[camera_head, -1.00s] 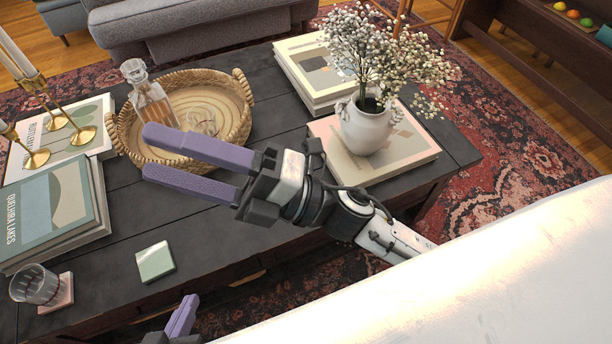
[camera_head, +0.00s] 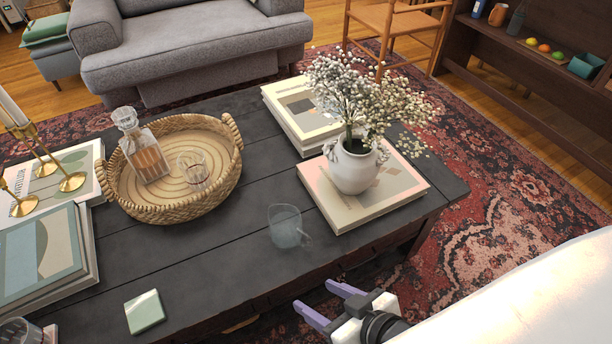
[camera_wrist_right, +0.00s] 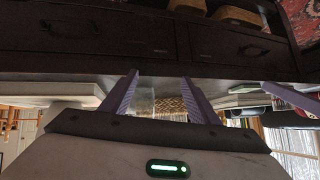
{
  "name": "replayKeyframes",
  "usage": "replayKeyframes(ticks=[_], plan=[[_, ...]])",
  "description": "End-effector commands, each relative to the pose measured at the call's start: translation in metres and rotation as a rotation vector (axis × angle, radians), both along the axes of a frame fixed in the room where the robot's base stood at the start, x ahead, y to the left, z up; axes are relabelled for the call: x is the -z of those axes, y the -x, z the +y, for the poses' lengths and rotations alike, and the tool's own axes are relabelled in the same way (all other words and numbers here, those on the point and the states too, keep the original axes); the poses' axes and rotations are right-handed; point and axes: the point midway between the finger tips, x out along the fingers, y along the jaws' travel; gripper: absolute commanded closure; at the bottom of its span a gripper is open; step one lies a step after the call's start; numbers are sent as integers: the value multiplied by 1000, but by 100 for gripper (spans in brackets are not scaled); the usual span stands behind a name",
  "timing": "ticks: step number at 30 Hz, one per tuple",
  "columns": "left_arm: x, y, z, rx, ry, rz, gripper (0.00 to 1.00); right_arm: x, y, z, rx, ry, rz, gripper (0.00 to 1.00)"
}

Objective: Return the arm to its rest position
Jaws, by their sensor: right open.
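My right gripper (camera_head: 312,294) is at the bottom of the head view, off the front edge of the dark coffee table (camera_head: 190,262). Its two purple fingers are spread, with nothing between them. In the right wrist view the open fingers (camera_wrist_right: 160,74) point toward the table's drawer front (camera_wrist_right: 90,28), which appears upside down. A clear glass mug (camera_head: 285,227) stands on the table beyond the gripper, apart from it.
A woven tray (camera_head: 228,180) holds a decanter (camera_head: 148,160) and a tumbler (camera_head: 193,170). A white flower vase (camera_head: 353,170) stands on books at the right. A green coaster (camera_head: 144,312) lies near the front edge. Books and brass candlesticks (camera_head: 72,181) are at the left.

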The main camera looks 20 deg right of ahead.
Motion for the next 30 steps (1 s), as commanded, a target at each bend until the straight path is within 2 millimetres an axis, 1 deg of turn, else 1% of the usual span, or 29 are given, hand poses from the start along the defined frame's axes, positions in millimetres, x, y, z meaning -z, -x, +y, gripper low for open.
replayKeyframes(ticks=[1,3,5,6,9,12,15,17,30], plan=[[-15,0,0,1,-3,0,100,-13,0,-1,-2,5,2,45],[-31,1,1,3,-13,5,100,-28,0,-2,-3,15,7,45],[-40,-1,3,5,-29,14,100,-41,0,-4,-6,28,14,45],[-48,-1,5,7,-39,18,100,-50,1,-5,-8,37,19,45],[-68,1,8,13,-61,32,100,-70,2,-8,-14,60,32,45],[-82,3,11,18,-79,44,100,-84,3,-11,-19,79,42,45],[-91,4,13,21,-93,53,100,-93,4,-13,-22,93,50,45],[-93,4,14,23,-99,57,100,-95,5,-14,-25,99,54,45],[-93,4,15,23,-101,57,100,-95,5,-14,-25,100,55,45]])
